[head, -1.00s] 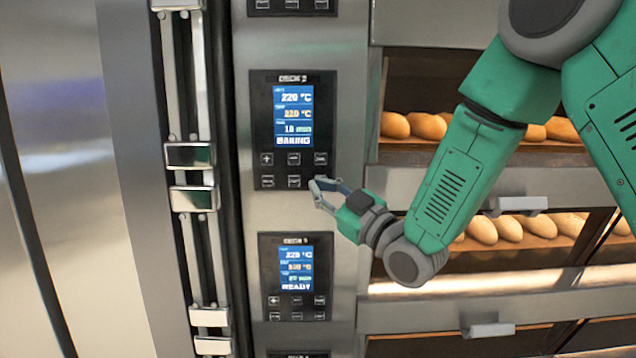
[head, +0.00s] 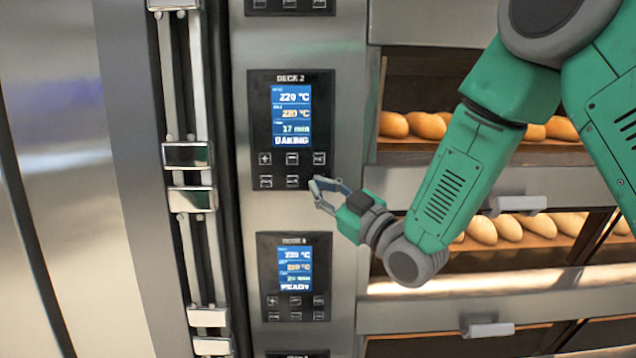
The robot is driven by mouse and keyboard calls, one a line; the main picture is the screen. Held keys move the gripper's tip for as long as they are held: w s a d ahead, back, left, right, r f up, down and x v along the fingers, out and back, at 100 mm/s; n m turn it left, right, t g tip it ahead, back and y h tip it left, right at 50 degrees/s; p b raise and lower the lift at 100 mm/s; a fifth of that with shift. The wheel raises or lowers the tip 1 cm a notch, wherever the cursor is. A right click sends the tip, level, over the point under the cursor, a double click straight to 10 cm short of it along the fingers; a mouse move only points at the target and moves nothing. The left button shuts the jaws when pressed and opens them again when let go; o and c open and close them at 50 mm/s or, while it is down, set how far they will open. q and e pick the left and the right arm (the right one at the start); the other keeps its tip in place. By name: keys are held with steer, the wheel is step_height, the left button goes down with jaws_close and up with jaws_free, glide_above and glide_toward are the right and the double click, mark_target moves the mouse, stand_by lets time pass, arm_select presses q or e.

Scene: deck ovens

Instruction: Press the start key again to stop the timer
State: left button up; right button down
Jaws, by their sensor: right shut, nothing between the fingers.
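The Deck 2 control panel (head: 292,130) is a black plate on the steel oven front. Its blue screen (head: 291,116) reads 220 °C twice, 17 min and BAKING. Two rows of small keys (head: 292,159) sit below the screen; their labels are too small to read surely. My right gripper (head: 314,190) is shut and empty. Its fingertips are at the panel's lower right corner, over or beside the lower row's right end, where a key may be hidden. I cannot tell whether they touch the panel. My left gripper is not in view.
A second panel (head: 294,276) below reads READY. Oven decks with bread loaves (head: 427,125) lie to the right, with door handles (head: 518,205) standing out. A vertical rail with chrome blocks (head: 187,155) runs left of the panels.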

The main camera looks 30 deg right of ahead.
steer(key=shift+d, duration=0.15)
steer(key=shift+w, duration=0.15)
steer(key=shift+w, duration=0.2)
steer(key=shift+r, duration=0.1)
steer(key=shift+w+d, duration=0.2)
steer(key=shift+w, duration=0.15)
stand_by(0.5)
stand_by(0.4)
steer(key=shift+s+a+b, duration=0.3)
steer(key=shift+s+b, duration=0.05)
steer(key=shift+s, duration=0.4)
steer(key=shift+a, duration=0.1)
